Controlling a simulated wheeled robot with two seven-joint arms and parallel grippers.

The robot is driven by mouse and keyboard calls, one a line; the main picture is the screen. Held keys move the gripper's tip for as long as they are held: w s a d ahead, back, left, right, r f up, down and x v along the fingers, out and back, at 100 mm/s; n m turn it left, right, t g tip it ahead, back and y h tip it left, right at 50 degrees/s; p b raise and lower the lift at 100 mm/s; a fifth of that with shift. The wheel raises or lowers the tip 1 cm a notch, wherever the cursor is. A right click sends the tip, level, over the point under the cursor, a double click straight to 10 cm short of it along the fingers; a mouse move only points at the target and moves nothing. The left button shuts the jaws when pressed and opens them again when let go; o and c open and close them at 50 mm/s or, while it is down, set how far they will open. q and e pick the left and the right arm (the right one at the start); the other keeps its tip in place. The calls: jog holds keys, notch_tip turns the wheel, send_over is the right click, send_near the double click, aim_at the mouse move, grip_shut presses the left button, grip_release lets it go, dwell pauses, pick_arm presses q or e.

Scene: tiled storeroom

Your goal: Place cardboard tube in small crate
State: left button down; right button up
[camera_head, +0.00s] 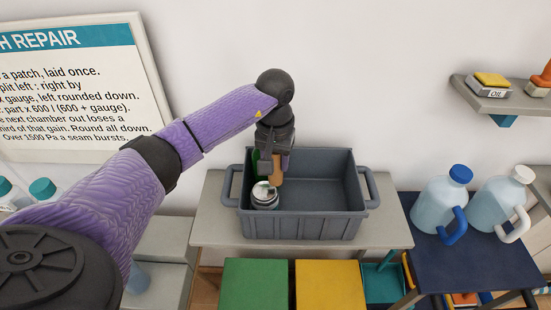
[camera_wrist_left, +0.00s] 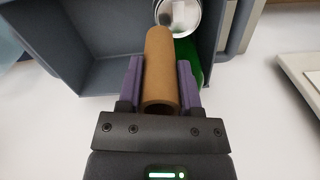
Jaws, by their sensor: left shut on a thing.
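The cardboard tube (camera_wrist_left: 160,70) is brown and hollow, and it lies between the two purple fingers of my left gripper (camera_wrist_left: 160,85) in the left wrist view. My left gripper (camera_head: 272,165) is shut on the tube and reaches down inside the left part of the small grey crate (camera_head: 302,226). In the head view only a short part of the tube (camera_head: 277,170) shows below the fingers. I cannot tell whether the tube touches the crate floor. The crate also shows in the left wrist view (camera_wrist_left: 95,62). My right gripper is not in view.
A metal can (camera_head: 265,197) and a green object (camera_wrist_left: 191,62) are in the crate's left part; its right part is empty. The crate stands on a grey table (camera_head: 215,228). Two jugs (camera_head: 440,200) stand on a dark blue table at right. Green (camera_head: 255,285) and yellow boxes are in front.

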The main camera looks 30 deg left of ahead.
pick_arm(q)
jog(key=shift+f+b, duration=0.6)
jog(key=shift+f, duration=0.05)
jog(key=shift+c, duration=1.3)
grip_release()
jog(key=shift+r, duration=0.2)
jog(key=shift+r+p, duration=0.6)
jog(key=shift+p, duration=0.2)
notch_tip(320, 180, up, 12)
jog(key=shift+f, duration=0.1)
